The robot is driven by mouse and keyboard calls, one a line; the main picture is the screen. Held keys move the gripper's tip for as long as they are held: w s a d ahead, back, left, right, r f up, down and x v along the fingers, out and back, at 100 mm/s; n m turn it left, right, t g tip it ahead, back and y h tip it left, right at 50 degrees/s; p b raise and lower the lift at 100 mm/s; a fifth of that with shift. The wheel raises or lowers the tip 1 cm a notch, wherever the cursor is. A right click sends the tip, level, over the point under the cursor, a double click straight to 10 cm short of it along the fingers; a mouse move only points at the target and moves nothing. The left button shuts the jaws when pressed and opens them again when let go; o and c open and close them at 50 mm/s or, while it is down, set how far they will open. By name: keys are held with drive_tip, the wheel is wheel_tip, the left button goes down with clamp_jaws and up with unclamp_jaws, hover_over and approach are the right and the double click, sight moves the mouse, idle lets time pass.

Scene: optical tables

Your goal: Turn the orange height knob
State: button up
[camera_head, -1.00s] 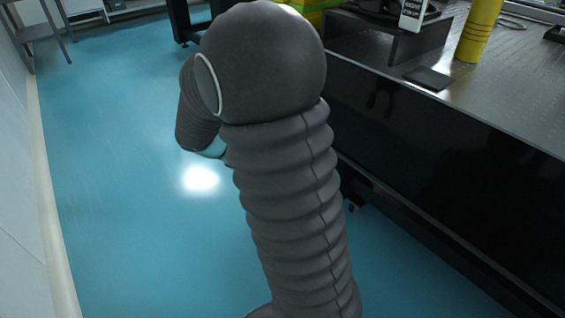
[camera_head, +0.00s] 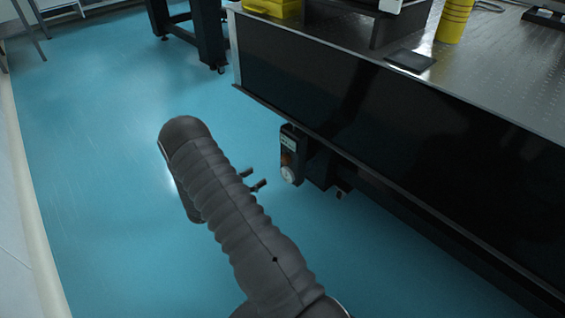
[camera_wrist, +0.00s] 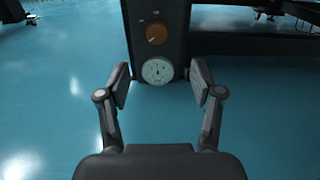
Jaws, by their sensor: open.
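The orange height knob (camera_wrist: 157,32) shows in the wrist view, on the front of a dark control box (camera_wrist: 174,58), above a round white dial (camera_wrist: 157,71). In the head view the same box (camera_head: 291,140) hangs under the near edge of the optical table, with the white dial (camera_head: 287,174) low on it. The knob is small and dim there. My gripper (camera_wrist: 159,83) is open and empty, its two fingers apart on either side of the dial in the picture, below the knob. In the head view its fingertips (camera_head: 253,179) are left of the box, apart from it.
The optical table (camera_head: 350,95) with its dark side panel fills the right. On it stand a yellow cylinder (camera_head: 453,20) and a flat dark plate (camera_head: 410,60). Blue floor (camera_head: 90,150) is clear to the left. Another table's dark leg (camera_head: 212,40) stands behind.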

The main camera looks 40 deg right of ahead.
sight(283, 161)
drive_tip(key=shift+n, duration=0.3)
drive_tip(key=d, duration=0.4)
drive_tip(key=w+d, duration=0.1)
drive_tip(key=d, duration=0.4)
drive_tip(key=d+f, duration=0.1)
drive_tip(key=d, duration=0.3)
drive_tip(key=shift+w+d, duration=0.15)
drive_tip(key=shift+d, duration=0.25)
drive_tip(key=c, duration=1.1)
drive_tip(key=shift+c, duration=0.2)
drive_tip(key=shift+f+n, duration=0.1)
drive_tip(key=shift+n, duration=0.2)
drive_tip(key=n, duration=0.4)
drive_tip(key=shift+n+b, duration=0.3)
drive_tip(key=shift+b, duration=0.05)
drive_tip(key=n, duration=0.6)
drive_tip(key=shift+t, duration=0.3)
drive_tip(key=shift+n, duration=0.4)
